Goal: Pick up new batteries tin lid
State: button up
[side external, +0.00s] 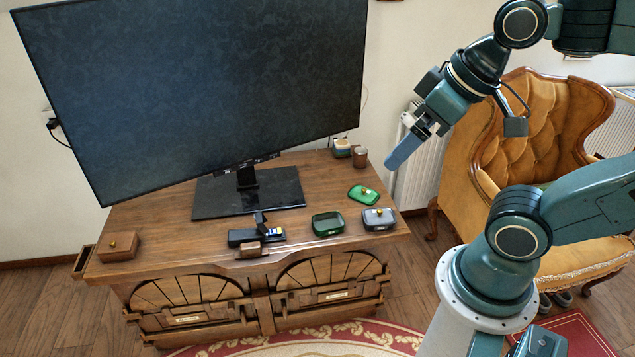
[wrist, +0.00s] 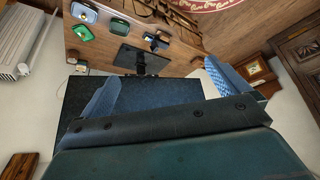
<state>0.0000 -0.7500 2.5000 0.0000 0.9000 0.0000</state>
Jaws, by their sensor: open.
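The tins' labels are too small to read, so I cannot tell which is for new batteries. My gripper (side external: 392,164) is open and empty, high above the right end; its blue fingers frame the wrist view (wrist: 161,70).
A large monitor (side external: 200,90) on a black base (side external: 220,200) fills the cabinet's back left. A black device (side external: 262,236) lies left of the green tin. A brown cup (side external: 360,157) and a small jar (side external: 342,147) stand at the back right. An armchair (side external: 545,130) is to the right.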

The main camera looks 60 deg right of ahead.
jog(key=w+d, duration=0.7)
jog(key=w, duration=0.6)
jog(key=w+d+f+g, duration=0.1)
jog(key=w+d+f, duration=0.85)
jog(key=d, duration=0.45)
jog(key=w+d+f, duration=0.1)
jog(key=d+f, duration=1.2)
jog(key=s+d+f, duration=0.2)
jog(key=d+f, duration=0.3)
jog(key=f, duration=0.3)
jog(key=s+d+f, duration=0.3)
jog(key=d+f, duration=0.1)
jog(key=f, duration=0.3)
jog(key=shift+s+d+f, duration=0.2)
jog(key=shift+d+f, duration=0.2)
jog(key=shift+f, duration=0.1)
